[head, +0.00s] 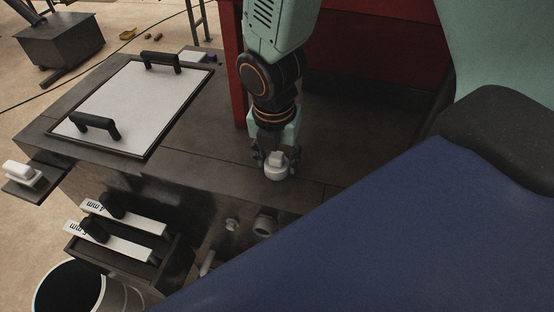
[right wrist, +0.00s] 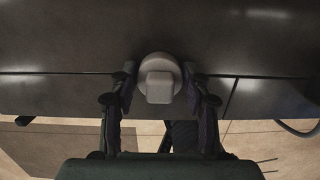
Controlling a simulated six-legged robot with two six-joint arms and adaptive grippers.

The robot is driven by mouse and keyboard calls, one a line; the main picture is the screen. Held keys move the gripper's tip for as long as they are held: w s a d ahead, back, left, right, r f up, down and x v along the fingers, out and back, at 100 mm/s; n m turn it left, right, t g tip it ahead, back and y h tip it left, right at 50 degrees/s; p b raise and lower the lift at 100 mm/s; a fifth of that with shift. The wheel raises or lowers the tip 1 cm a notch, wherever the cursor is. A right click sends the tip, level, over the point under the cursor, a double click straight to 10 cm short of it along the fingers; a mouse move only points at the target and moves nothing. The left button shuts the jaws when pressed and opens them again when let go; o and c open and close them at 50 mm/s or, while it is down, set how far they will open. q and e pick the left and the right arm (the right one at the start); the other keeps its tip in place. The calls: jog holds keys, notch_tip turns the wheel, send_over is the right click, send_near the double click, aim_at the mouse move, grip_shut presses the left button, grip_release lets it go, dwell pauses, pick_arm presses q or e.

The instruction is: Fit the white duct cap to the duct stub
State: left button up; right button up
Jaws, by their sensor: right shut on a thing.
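The white duct cap (head: 278,171) is a round piece with a square knob on top. My right gripper (head: 273,158) is shut on it, just above the dark bench top near its front edge. In the right wrist view the cap (right wrist: 158,78) sits between the two fingers (right wrist: 158,88), its knob towards the camera. A short round grey stub (head: 265,225), which looks like the duct stub, sticks out of the bench's front face below the gripper, apart from the cap. My left gripper is not in view.
A white panel (head: 135,105) with two black handles lies on the bench (head: 215,150) at left. A smaller fitting (head: 232,224) is beside the stub. A tray with labelled white blocks (head: 125,235) and a bucket (head: 80,290) are at lower left. A red post (head: 236,70) stands behind.

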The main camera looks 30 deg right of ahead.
aim_at(277, 154)
jog(key=shift+s+r, duration=0.15)
jog(key=shift+s, duration=0.2)
jog(key=c, duration=0.4)
jog(key=shift+w+d, duration=0.1)
jog(key=shift+w, duration=0.2)
jog(key=shift+w+r, duration=0.15)
jog(key=shift+r, duration=0.2)
jog(key=r, duration=0.8)
jog(key=shift+s+r, duration=0.25)
jog(key=shift+s, duration=0.1)
jog(key=shift+w+r, duration=0.3)
jog(key=shift+r, duration=0.05)
jog(key=shift+s, duration=0.1)
